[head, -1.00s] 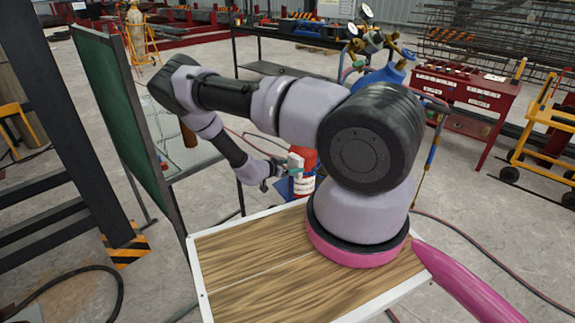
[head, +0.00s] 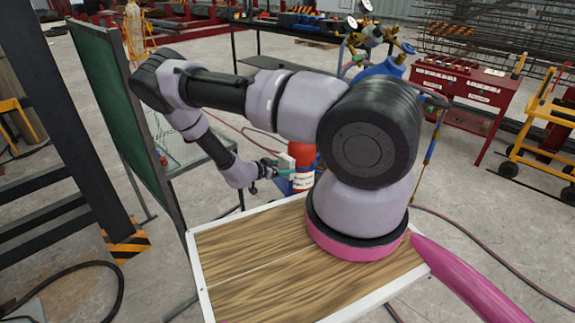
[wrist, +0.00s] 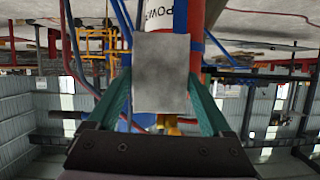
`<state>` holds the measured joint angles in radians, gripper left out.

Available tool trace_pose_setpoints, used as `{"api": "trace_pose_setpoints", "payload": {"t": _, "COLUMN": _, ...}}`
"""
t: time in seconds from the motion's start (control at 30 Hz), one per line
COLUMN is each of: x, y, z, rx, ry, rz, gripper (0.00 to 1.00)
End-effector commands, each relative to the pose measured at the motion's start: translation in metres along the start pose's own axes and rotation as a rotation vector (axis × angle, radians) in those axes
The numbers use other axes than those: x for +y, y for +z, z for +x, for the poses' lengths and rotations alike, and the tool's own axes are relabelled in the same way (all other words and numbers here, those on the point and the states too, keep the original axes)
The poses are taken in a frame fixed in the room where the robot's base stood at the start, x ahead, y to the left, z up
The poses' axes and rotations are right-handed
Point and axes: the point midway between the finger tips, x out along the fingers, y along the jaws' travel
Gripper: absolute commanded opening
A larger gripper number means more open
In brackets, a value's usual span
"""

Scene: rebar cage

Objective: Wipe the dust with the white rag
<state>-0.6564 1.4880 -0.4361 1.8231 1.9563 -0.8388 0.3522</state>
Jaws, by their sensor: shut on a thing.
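My gripper (wrist: 160,95) has teal-green fingers shut on a pale grey-white rag (wrist: 162,72), which looks like a flat block with a darker smudge in its middle. In the head view my gripper (head: 272,167) holds the rag (head: 286,163) in front of a red cylinder with a white label (head: 303,182). The cylinder (wrist: 200,18) also shows behind the rag in the wrist view, where the rag hides part of it. I cannot tell whether the rag touches it. I cannot make out any dust.
A green board (head: 112,105) and a mesh table (head: 178,150) stand left of my gripper. A red tool cabinet (head: 462,85) and a yellow cart (head: 545,130) are at the right. Gas gauges (head: 370,30) are behind my arm. Hoses lie on the floor.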

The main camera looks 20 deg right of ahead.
Motion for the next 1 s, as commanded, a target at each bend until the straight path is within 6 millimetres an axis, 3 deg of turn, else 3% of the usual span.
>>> {"api": "trace_pose_setpoints", "payload": {"t": 0.47, "x": 0.0, "y": 0.003, "z": -0.008, "rx": 0.0, "ry": -0.001, "rz": -0.001, "gripper": 0.39}}
{"api": "trace_pose_setpoints", "payload": {"t": 0.8, "x": 0.0, "y": 0.013, "z": -0.032, "rx": 0.0, "ry": -0.001, "rz": -0.002, "gripper": 0.39}}
{"api": "trace_pose_setpoints", "payload": {"t": 1.0, "x": 0.0, "y": 0.014, "z": -0.035, "rx": 0.001, "ry": 0.0, "rz": -0.002, "gripper": 0.39}}
